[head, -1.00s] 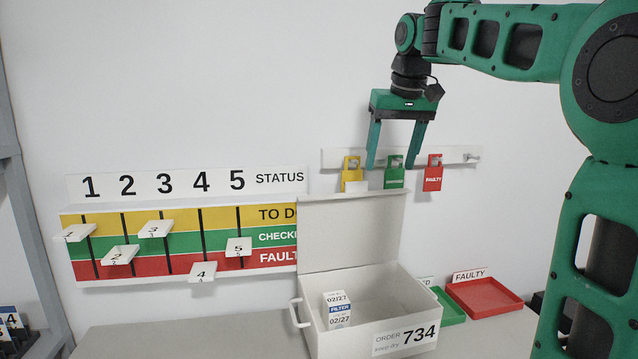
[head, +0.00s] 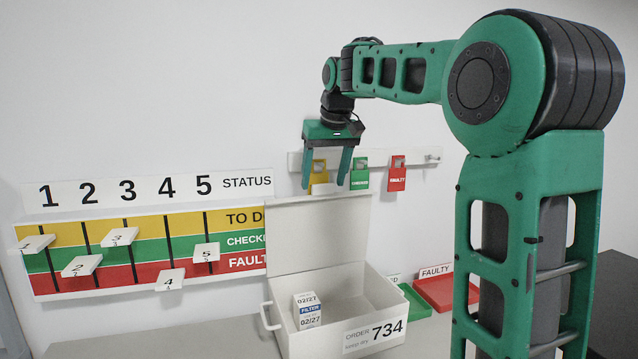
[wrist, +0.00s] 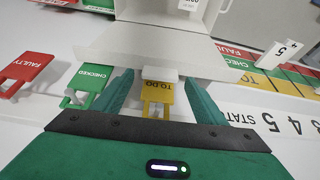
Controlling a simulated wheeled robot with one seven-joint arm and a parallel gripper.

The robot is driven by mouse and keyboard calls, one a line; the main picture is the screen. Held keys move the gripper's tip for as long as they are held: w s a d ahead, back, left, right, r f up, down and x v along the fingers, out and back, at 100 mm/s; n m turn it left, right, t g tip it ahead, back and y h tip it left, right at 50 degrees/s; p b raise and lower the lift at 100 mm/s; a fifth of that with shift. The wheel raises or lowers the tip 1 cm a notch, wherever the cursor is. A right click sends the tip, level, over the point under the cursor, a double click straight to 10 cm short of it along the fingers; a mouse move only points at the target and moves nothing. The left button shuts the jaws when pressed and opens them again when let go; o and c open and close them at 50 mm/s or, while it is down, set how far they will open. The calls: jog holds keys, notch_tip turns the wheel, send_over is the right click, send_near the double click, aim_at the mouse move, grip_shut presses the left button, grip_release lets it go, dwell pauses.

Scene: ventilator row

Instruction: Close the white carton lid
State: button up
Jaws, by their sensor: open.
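The white carton (head: 310,338) stands on the table with its lid (head: 318,234) raised upright at the back, so the carton is open. A filter box (head: 307,310) with 02/27 on it stands inside at the left. My gripper (head: 323,188) is open and empty, pointing down, with its fingertips just above the lid's top edge in the head view. In the wrist view the lid (wrist: 150,52) lies beyond the spread fingers, and a yellow tag (wrist: 157,98) shows between them. I cannot tell whether the fingers touch anything.
Yellow, green (head: 360,175) and red (head: 397,174) tags hang on a wall rail (head: 427,157) behind the lid. A status board (head: 140,262) with numbered sliders is at left. Green (head: 414,302) and red trays (head: 440,291) lie right of the carton.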

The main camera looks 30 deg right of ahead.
jog(key=shift+w+f, duration=0.2)
jog(key=shift+f, duration=0.25)
jog(key=c, duration=1.5)
jog(key=shift+a, duration=0.1)
